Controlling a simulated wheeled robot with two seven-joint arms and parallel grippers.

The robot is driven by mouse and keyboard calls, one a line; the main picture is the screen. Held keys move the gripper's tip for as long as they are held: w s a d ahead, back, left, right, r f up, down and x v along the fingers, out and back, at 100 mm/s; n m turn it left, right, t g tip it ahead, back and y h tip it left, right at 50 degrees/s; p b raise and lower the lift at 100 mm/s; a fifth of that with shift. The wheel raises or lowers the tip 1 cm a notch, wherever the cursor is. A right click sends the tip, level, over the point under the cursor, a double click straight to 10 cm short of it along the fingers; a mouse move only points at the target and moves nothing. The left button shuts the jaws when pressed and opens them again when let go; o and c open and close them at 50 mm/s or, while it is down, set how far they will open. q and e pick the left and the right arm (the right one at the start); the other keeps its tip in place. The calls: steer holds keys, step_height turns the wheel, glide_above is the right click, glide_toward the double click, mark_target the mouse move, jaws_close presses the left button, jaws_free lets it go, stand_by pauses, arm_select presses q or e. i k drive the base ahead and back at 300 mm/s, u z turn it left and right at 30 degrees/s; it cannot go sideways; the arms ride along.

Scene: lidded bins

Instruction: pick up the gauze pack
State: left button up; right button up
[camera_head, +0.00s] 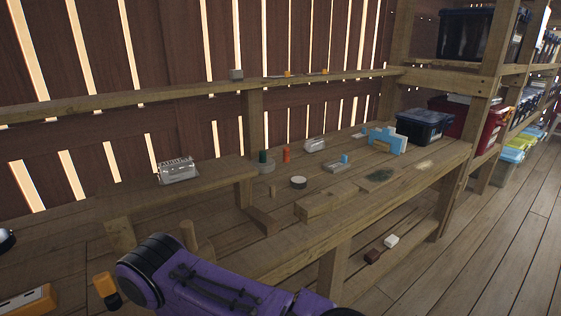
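I cannot tell for sure which thing is the gauze pack. A pale, wrapped-looking pack (178,170) with faint marks lies on the raised left shelf board. A second whitish pack (316,146) lies farther back on the workbench. A small white block (391,241) lies on the low shelf beneath the bench. A purple arm link of mine crosses the bottom of the view, in front of the bench. Neither gripper's fingers show, and nothing is seen held.
The wooden workbench (345,212) carries a round tin (298,182), an orange bottle (286,155), blue-and-white boxes (384,140) and a dark lidded bin (424,125). A shelf post (470,110) stands at right. The floor (500,240) at right is clear.

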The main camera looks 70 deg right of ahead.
mark_target(181, 169)
steer(key=z, duration=2.1)
